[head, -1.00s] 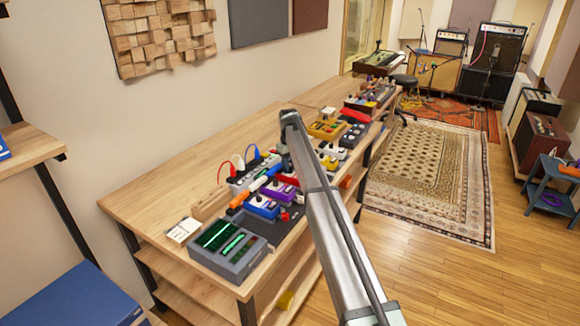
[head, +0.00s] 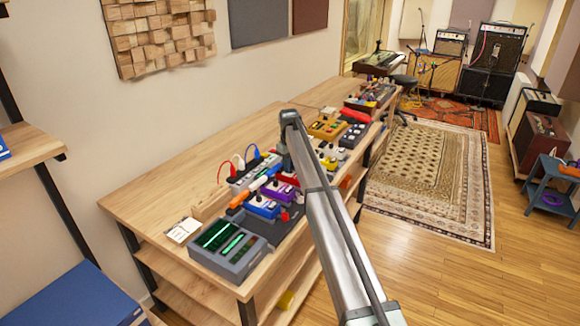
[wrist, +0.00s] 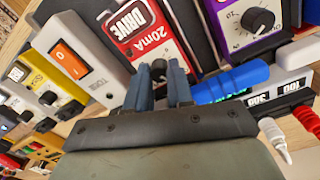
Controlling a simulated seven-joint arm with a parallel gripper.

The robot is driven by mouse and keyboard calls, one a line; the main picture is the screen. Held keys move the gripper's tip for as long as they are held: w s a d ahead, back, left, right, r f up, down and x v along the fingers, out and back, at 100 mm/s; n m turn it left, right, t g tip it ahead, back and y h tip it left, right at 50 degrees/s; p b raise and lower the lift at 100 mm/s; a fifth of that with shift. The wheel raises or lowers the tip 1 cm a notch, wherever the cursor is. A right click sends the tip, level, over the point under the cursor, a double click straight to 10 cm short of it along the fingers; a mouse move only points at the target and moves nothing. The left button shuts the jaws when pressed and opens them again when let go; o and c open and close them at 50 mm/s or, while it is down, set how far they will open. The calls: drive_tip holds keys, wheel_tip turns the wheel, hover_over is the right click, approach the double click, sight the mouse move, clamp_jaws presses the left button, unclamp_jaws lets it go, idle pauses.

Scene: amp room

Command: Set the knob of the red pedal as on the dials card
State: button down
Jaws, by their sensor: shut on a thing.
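The red pedal (wrist: 160,38), marked "20mA DRIVE", sits at the top middle of the wrist view. In the head view only a bit of red (head: 287,179) shows below my gripper. My gripper (wrist: 159,75) is shut on a small black knob (wrist: 158,66) at the near edge of the red pedal; the fingers hide much of the knob, and its pointer cannot be read. A white card (head: 183,230) lies at the left of the bench, behind the grey device; its print is too small to read, and I cannot tell whether it is the dials card.
A purple pedal (wrist: 245,25) stands close to the right of the red one, and a white pedal with an orange switch (wrist: 70,58) to the left. A blue cylindrical thing (wrist: 230,82) lies beside the fingers. A grey device with green displays (head: 230,248) stands at the bench's near end.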

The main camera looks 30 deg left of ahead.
drive_tip(key=n, duration=1.1)
idle(0.6)
drive_tip(key=c, duration=1.3)
unclamp_jaws()
drive_tip(key=shift+o, duration=0.2)
wheel_tip(320, 180, up, 14)
drive_tip(key=shift+s+d, duration=0.15)
drive_tip(key=shift+f, duration=0.1)
